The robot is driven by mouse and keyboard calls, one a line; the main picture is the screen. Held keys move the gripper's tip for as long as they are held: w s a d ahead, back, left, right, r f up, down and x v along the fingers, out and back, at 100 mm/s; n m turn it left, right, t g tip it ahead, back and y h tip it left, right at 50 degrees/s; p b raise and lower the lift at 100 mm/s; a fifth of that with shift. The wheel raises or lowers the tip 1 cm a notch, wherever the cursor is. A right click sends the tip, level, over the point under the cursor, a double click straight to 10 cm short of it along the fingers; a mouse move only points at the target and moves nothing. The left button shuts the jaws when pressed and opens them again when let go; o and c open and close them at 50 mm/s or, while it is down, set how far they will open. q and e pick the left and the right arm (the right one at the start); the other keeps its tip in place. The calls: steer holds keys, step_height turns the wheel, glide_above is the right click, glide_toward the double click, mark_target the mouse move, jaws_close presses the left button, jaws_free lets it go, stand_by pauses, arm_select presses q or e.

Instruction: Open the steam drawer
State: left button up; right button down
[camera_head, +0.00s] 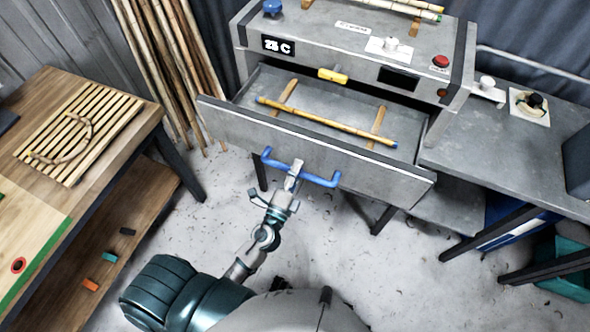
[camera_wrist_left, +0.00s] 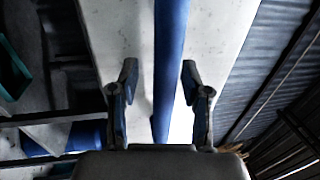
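The steam drawer (camera_head: 310,148) is grey and stands pulled out from the steam box (camera_head: 345,45), its inside showing. A blue bar handle (camera_head: 320,181) is fixed to its front. A rattan pole (camera_head: 325,122) with blue ends lies across two wooden rests in the drawer. My left gripper (camera_head: 297,170) is at the middle of the handle. In the left wrist view my left gripper (camera_wrist_left: 157,90) has its fingers apart, with the blue handle (camera_wrist_left: 169,60) between them. The handle is close to the right finger, with a gap to the left one. My right gripper is not in view.
A wooden workbench (camera_head: 145,125) with a slatted panel (camera_head: 80,132) stands at left. Several rattan poles (camera_head: 170,60) lean against the wall behind. A grey side table (camera_head: 500,150) stands at right. The floor in front of the drawer is mostly clear.

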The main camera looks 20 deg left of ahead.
arm_select(q)
steer(key=shift+s, duration=0.1)
steer(key=shift+s+a, duration=0.15)
steer(key=shift+s, duration=0.2)
steer(key=s+f, duration=0.2)
steer(key=s, duration=0.9)
steer(key=shift+a+f, duration=0.15)
steer(key=shift+w, duration=0.1)
